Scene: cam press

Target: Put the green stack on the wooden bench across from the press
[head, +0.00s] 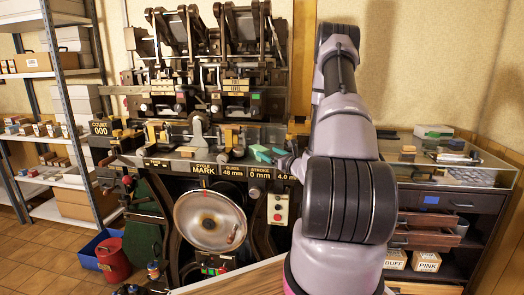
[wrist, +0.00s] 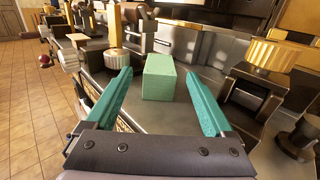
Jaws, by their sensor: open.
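The green stack is a pale green block (wrist: 158,80) standing upright on the press's grey metal ledge, ahead of my gripper in the wrist view. My gripper (wrist: 159,74) is open, with one teal finger to the left of the stack and one to the right. Gaps show on both sides, and the jaws hold nothing. In the head view my gripper (head: 272,155) is small at the press ledge, partly behind my arm, and the stack is hard to tell from the teal fingers. A light wooden surface (head: 228,281) shows at the bottom edge; I cannot tell if it is the bench.
The press (head: 207,168) carries levers, dies and a large metal disc. A glass-topped cabinet (head: 470,177) is at the right, shelves at the left.

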